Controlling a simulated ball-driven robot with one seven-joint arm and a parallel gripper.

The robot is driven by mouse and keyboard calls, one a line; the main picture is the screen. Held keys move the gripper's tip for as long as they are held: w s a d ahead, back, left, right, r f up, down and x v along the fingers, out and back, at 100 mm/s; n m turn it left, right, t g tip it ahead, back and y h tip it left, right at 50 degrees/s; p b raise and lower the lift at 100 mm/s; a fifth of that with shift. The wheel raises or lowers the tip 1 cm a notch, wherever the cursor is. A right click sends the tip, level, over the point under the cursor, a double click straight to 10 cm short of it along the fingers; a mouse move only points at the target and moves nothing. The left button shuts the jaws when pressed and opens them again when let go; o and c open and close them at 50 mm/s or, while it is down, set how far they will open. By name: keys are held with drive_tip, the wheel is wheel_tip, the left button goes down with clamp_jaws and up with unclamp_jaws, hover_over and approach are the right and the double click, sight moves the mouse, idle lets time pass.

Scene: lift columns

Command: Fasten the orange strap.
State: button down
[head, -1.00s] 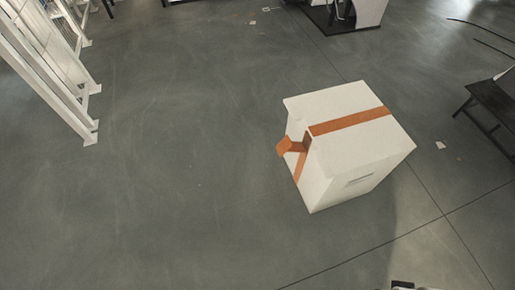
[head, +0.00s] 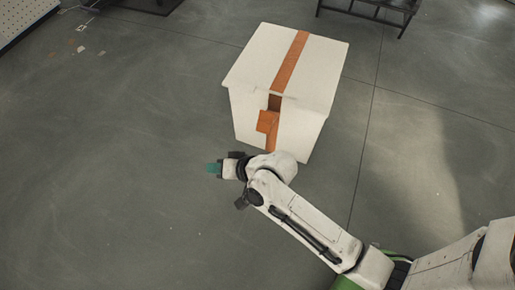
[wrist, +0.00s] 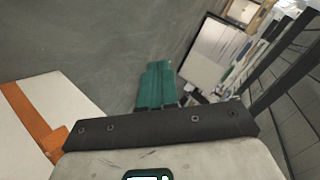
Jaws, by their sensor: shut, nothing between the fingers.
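The orange strap (head: 290,62) runs over the lid of a white box (head: 258,52) and down its near face. Its loose end flap (head: 266,121) sticks out from that face, with a dark gap above it. The strap also shows at the left of the wrist view (wrist: 27,118), on the white box (wrist: 62,98). My gripper (head: 213,168), with green fingers, is low and to the left of the strap's flap, in front of the box and apart from the strap. In the wrist view the green fingers (wrist: 157,84) are together and empty, pointing past the box.
A dark bench (head: 368,12) stands behind the box at the upper right. A white perforated panel (head: 22,18) is at the upper left. The grey floor left of the box is clear apart from small scraps.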

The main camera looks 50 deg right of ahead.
drive_tip(key=w+d+f+m+t+h+b, duration=0.2)
drive_tip(key=w+f+m+t+h+b, duration=0.7)
drive_tip(key=m, duration=0.9)
drive_tip(key=s+d+f+m+g+h+b, duration=0.45)
drive_tip(key=f+m+g+h+b, duration=0.3)
drive_tip(key=m, duration=0.45)
drive_tip(key=s+d+f+m+g+h+b, duration=0.4)
drive_tip(key=d+f+m+g+h+b, duration=0.25)
drive_tip(key=f+m, duration=0.45)
drive_tip(key=w+d+r+m+t+h, duration=0.1)
drive_tip(key=w+d+r, duration=0.2)
drive_tip(key=d+r, duration=0.3)
drive_tip(key=shift+w+d+r+t, duration=0.3)
drive_tip(key=shift+w+d+t, duration=0.1)
drive_tip(key=shift+d, duration=1.95)
